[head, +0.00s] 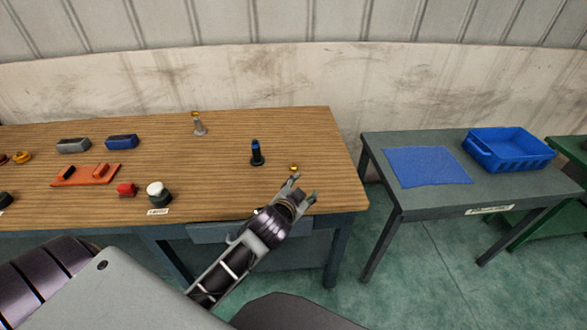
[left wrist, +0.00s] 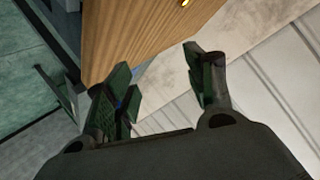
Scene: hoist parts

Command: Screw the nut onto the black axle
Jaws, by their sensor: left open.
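The black axle (head: 257,154) stands upright on the wooden table, its upper end tinted blue. A small gold nut (head: 293,168) lies on the table to the right of the axle and apart from it. In the left wrist view a small gold piece, likely this nut (left wrist: 185,2), is cut by the top edge. My left gripper (head: 305,188) is open and empty near the table's front right, just in front of the nut. Its spread fingers also show in the left wrist view (left wrist: 160,68). My right gripper is not in view.
An orange tray (head: 86,175), blocks and a white-topped button (head: 158,190) are at left. A side table (head: 440,200) holds a blue mat (head: 427,167) and blue bin (head: 508,150).

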